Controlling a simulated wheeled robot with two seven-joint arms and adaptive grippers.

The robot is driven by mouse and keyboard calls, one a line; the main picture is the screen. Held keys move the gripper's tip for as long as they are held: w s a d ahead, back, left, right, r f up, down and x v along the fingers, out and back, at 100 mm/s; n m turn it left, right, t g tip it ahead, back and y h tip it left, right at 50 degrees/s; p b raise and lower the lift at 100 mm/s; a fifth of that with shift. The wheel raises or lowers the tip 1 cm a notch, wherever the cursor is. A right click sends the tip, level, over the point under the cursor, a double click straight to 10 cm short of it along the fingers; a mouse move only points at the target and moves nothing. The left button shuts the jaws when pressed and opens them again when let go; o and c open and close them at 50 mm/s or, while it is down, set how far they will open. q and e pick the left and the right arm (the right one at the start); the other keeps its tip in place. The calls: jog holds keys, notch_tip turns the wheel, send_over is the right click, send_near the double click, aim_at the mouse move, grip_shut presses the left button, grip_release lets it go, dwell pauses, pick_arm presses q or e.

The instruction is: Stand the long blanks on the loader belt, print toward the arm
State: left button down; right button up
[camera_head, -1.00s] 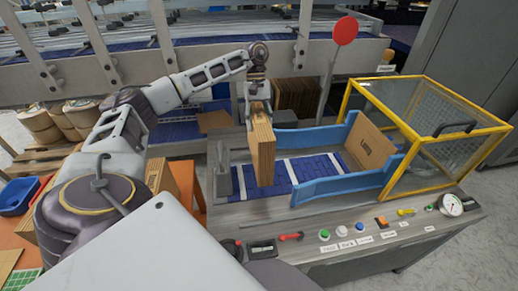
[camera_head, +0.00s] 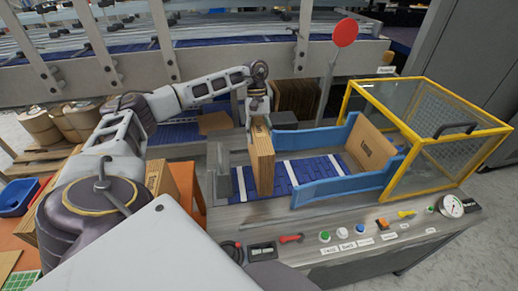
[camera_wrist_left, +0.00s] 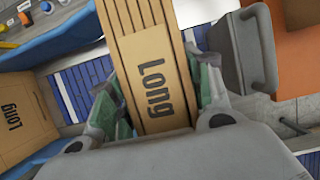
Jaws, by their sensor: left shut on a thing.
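My left gripper (camera_head: 258,104) is shut on a stack of long cardboard blanks (camera_head: 263,165) and holds it upright at the left end of the blue loader belt (camera_head: 308,172). In the left wrist view the held blanks (camera_wrist_left: 155,80) show the print "Long" on the face turned to the gripper. I cannot tell whether their lower edge touches the belt. Another printed blank (camera_head: 370,146) stands tilted at the belt's far right end, by the yellow-framed guard; it also shows in the left wrist view (camera_wrist_left: 22,118). My right gripper is not in view.
Blue side rails (camera_head: 335,188) flank the belt. The yellow-framed guard (camera_head: 430,135) closes its right end. Buttons and a gauge (camera_head: 451,205) line the front panel. More blanks (camera_head: 180,180) stand on the orange table at left. A red disc (camera_head: 344,32) on a post rises behind. The mid belt is clear.

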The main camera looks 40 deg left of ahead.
pick_arm(q)
jog(key=shift+f, duration=1.45)
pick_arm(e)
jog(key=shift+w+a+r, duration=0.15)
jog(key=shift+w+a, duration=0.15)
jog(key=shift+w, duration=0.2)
pick_arm(q)
notch_tip(320, 180, down, 4)
jog(key=shift+r+p, duration=0.2)
jog(key=shift+p, duration=0.1)
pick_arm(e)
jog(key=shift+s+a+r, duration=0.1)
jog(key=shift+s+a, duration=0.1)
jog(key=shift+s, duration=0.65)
pick_arm(q)
jog(key=shift+f, duration=0.1)
